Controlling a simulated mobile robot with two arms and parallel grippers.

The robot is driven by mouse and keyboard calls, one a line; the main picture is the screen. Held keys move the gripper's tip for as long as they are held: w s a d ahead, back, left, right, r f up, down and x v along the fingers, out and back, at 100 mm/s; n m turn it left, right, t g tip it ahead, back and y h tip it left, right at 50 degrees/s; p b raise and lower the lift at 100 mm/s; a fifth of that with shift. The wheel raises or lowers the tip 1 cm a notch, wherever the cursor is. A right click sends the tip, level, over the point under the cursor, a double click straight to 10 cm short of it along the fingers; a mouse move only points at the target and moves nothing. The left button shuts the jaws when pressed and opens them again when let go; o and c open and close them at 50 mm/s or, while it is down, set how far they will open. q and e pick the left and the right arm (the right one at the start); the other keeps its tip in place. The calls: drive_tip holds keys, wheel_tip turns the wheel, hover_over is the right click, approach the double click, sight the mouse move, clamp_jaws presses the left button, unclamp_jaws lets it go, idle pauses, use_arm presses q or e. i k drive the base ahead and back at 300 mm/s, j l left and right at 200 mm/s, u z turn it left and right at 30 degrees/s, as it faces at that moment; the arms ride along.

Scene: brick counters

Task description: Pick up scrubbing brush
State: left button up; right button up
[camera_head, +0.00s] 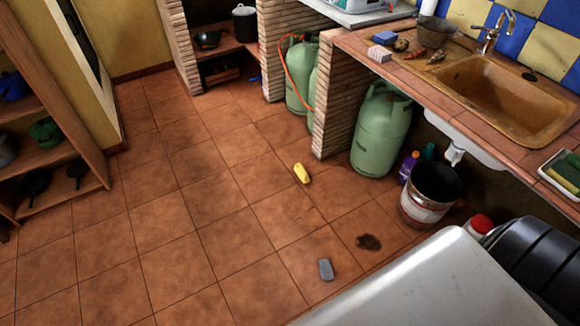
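I cannot tell for sure which item is the scrubbing brush. Small brownish items (401,45) lie on the tiled counter beside the sink (485,90), with a blue block (384,38) and a pale block (379,54) near them. On the floor lie a small yellow object (302,173) and a small grey block (326,269). A tray (546,178) at the right counter edge holds a green and yellow item. Neither of my grippers is in view.
Green gas bottles (381,130) stand between brick pillars (333,105) under the counter. A paint-stained bucket (425,208) and small bottles stand by it. Open shelves (60,130) are at left. A pale surface (440,285) fills the lower right. The tiled floor is mostly clear.

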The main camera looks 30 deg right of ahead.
sight(300, 172)
drive_tip(key=i+j+z, duration=0.1)
drive_tip(key=i, duration=0.35)
drive_tip(key=i+j+z, duration=0.1)
drive_tip(key=i, duration=0.35)
drive_tip(key=i+j+z, duration=0.1)
drive_tip(key=i+j, duration=0.25)
drive_tip(key=i+j+z, duration=0.1)
drive_tip(key=i+j, duration=0.15)
drive_tip(key=i, duration=0.25)
